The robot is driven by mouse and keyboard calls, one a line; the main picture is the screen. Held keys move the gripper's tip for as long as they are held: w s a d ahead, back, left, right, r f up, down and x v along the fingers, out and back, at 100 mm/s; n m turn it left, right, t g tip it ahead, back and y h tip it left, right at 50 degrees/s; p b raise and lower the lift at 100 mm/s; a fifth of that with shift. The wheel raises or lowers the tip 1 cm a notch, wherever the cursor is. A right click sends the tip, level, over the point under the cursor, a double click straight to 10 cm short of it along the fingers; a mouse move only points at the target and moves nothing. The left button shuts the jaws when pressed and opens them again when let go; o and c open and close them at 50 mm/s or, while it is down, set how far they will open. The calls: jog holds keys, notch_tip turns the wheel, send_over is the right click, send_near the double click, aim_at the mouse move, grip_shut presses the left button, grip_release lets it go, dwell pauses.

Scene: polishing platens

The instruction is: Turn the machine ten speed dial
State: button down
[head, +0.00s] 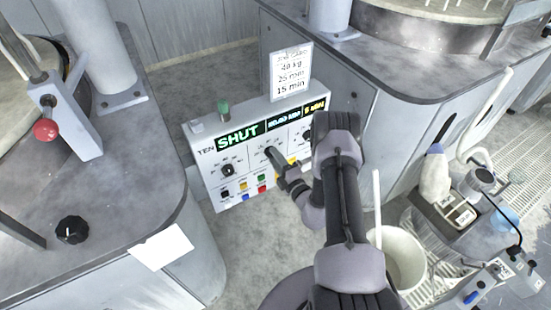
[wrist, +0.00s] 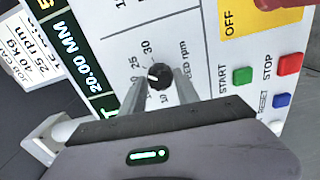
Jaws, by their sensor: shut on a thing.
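The machine ten panel (head: 243,172) is a white upright box marked TEN, with a green SHUT display. Its speed dial (wrist: 158,75) is a small black knob with a white mark, by an rpm scale showing 25 and 30. The mark faces the left side of the wrist view; its exact reading is unclear. My gripper (head: 272,156) reaches the middle of the panel. In the wrist view, my gripper (wrist: 160,84) has one finger on each side of the dial and is shut on it. In the head view the fingers mostly hide this dial.
A job card (head: 291,72) on top of the panel reads 25 rpm and 15 min. Other black dials (head: 228,170) flank the speed dial. START (wrist: 242,75), STOP (wrist: 289,64) and a yellow OFF plate (wrist: 240,20) are close by. Grey machine benches (head: 100,190) stand either side.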

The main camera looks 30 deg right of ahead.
jog(key=shift+m, duration=0.3)
dwell(0.4)
jog(key=c, duration=0.9)
grip_release()
jog(key=s+p, duration=0.3)
jog(key=s, duration=1.4)
jog(key=shift+s+d+p, duration=0.25)
jog(key=shift+p, duration=0.15)
